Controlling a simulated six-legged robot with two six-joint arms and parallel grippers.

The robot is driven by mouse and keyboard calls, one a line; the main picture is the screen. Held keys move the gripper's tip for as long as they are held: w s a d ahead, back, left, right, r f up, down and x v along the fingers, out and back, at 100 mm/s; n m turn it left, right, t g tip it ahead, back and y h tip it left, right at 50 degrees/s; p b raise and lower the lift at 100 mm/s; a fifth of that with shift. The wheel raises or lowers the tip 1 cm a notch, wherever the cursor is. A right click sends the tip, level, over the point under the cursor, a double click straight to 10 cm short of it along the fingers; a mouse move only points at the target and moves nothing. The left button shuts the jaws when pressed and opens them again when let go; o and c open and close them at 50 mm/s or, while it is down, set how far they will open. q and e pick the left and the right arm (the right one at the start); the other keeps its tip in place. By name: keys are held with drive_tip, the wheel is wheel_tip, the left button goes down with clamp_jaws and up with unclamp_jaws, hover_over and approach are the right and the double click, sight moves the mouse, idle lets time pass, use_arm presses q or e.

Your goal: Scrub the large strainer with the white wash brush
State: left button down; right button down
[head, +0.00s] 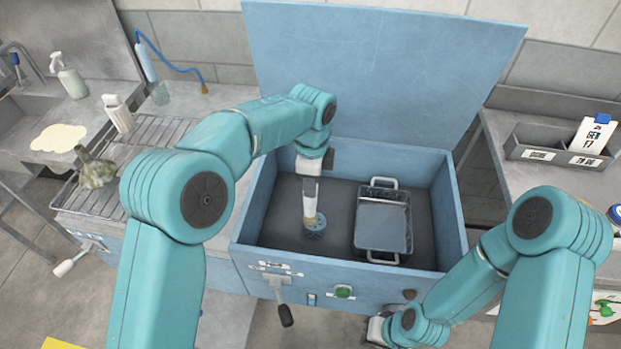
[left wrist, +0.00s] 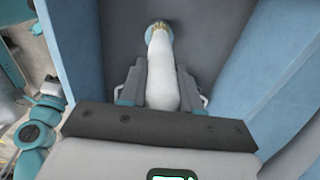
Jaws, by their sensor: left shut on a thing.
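The white wash brush (head: 310,200) hangs upright from my left gripper (head: 309,178), with its blue-grey head low in the open blue washer basin (head: 345,278). In the left wrist view, the fingers of the left gripper (left wrist: 160,85) are shut on the white brush handle (left wrist: 162,65), and its round head (left wrist: 158,27) points away. The large strainer (head: 383,224) appears as a rectangular metal basket with two end handles, in the right half of the basin. The brush is left of it, apart from it. My right gripper (head: 376,330) is low outside the basin front; its jaws are unclear.
The basin's raised lid (head: 385,70) stands behind. A wire rack (head: 95,200) with a greenish lumpy object (head: 94,168) is at left. A spray bottle (head: 70,78) stands near the sink. A grey divided bin (head: 560,150) sits on the right counter. Basin walls surround the brush.

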use_arm(q)
drive_tip(key=shift+a, duration=0.1)
drive_tip(key=d+p, duration=0.1)
drive_tip(key=d, duration=0.2)
drive_tip(key=shift+s+d+p, duration=0.1)
drive_tip(key=shift+p, duration=0.2)
drive_tip(key=a, duration=0.3)
drive_tip(key=shift+a, duration=0.15)
idle(0.4)
